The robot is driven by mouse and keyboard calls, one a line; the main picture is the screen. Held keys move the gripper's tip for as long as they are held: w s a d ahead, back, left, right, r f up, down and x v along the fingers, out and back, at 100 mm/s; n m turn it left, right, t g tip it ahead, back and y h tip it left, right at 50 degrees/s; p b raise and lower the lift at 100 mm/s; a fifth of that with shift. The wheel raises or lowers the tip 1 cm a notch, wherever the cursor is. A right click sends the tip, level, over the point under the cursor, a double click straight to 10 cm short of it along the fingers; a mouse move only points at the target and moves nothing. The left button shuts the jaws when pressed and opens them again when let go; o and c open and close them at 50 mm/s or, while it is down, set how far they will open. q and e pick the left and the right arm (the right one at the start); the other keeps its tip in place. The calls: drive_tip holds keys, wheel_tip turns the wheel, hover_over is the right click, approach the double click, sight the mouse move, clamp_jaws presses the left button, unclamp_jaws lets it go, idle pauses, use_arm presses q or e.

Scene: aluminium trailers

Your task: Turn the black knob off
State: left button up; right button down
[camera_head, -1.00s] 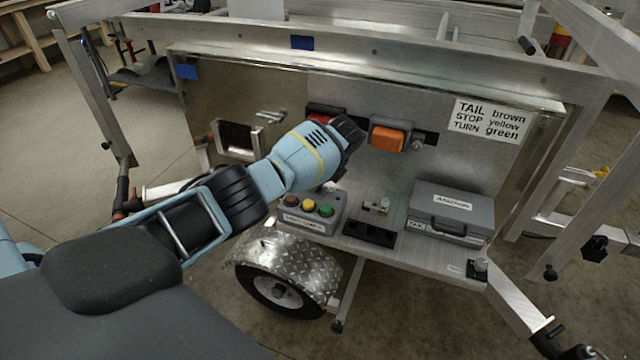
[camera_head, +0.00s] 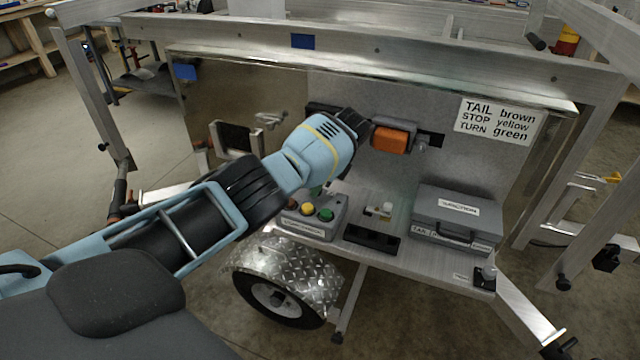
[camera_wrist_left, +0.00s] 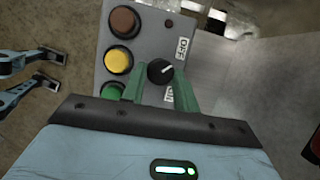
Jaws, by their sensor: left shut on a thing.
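The black knob (camera_wrist_left: 160,71) sits on a grey control box, between the two green fingers of my left gripper (camera_wrist_left: 158,77) in the left wrist view. The fingers are shut on it. Its white mark points right and slightly up, between the OFF label (camera_wrist_left: 181,47) above and the other label (camera_wrist_left: 169,97) below. In the head view my left gripper (camera_head: 318,190) reaches down to the control box (camera_head: 313,225), and its wrist hides the knob. My right gripper is not in view.
Brown (camera_wrist_left: 124,22), yellow (camera_wrist_left: 118,60) and green (camera_wrist_left: 113,91) buttons line the box beside the knob. A grey case (camera_head: 456,218) stands to the right on the trailer shelf. An orange lamp (camera_head: 391,139) is close to my left wrist.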

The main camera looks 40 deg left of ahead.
use_arm(q)
drive_tip(key=shift+f, duration=0.1)
drive_tip(key=o, duration=1)
drive_tip(key=p+v, duration=0.1)
drive_tip(key=v, duration=0.7)
drive_tip(key=shift+s+f, duration=0.1)
drive_tip(key=shift+f, duration=0.05)
